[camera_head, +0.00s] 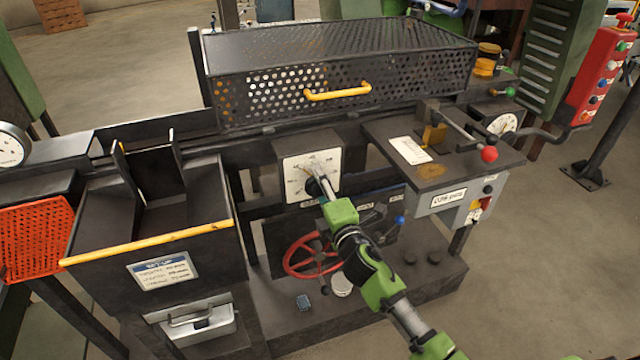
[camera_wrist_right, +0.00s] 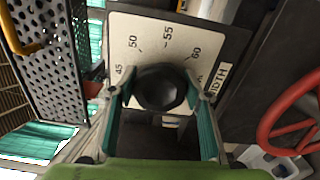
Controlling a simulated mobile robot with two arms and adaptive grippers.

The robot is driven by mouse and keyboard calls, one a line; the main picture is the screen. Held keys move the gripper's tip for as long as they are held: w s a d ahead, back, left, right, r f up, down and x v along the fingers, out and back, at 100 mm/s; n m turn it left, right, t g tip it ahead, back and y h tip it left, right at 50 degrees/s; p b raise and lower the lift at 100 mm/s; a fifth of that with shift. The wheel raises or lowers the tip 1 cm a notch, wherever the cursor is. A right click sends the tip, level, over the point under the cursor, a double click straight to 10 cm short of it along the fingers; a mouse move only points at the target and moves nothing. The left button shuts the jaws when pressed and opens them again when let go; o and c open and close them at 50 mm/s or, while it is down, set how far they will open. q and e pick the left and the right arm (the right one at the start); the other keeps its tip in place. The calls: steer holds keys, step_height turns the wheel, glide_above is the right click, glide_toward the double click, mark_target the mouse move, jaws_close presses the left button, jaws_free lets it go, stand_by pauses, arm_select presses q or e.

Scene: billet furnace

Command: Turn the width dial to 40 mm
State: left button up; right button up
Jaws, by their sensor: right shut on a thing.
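The width dial is a white plate (camera_head: 297,168) with a black knob, on the front of the machine below the perforated guard. In the right wrist view the dial plate (camera_wrist_right: 126,42) shows 45, 50, 55 and 60 and the word WIDTH. My right gripper (camera_head: 322,190) reaches the dial from the lower right. In the wrist view its two fingers (camera_wrist_right: 160,92) stand on either side of the round black knob (camera_wrist_right: 161,86), shut on it. The knob's pointer cannot be made out, and part of the scale is hidden behind the knob and fingers. My left gripper is not in view.
A red handwheel (camera_head: 309,256) sits just below the dial. The perforated guard (camera_head: 340,65) with its yellow handle is above. A lever with a red ball (camera_head: 489,154) stands to the right. A set-up card (camera_head: 163,271) is on the left housing.

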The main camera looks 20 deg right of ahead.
steer(key=shift+n, duration=0.5)
steer(key=o, duration=1.1)
steer(key=s, duration=1.2)
steer(key=shift+d, duration=0.15)
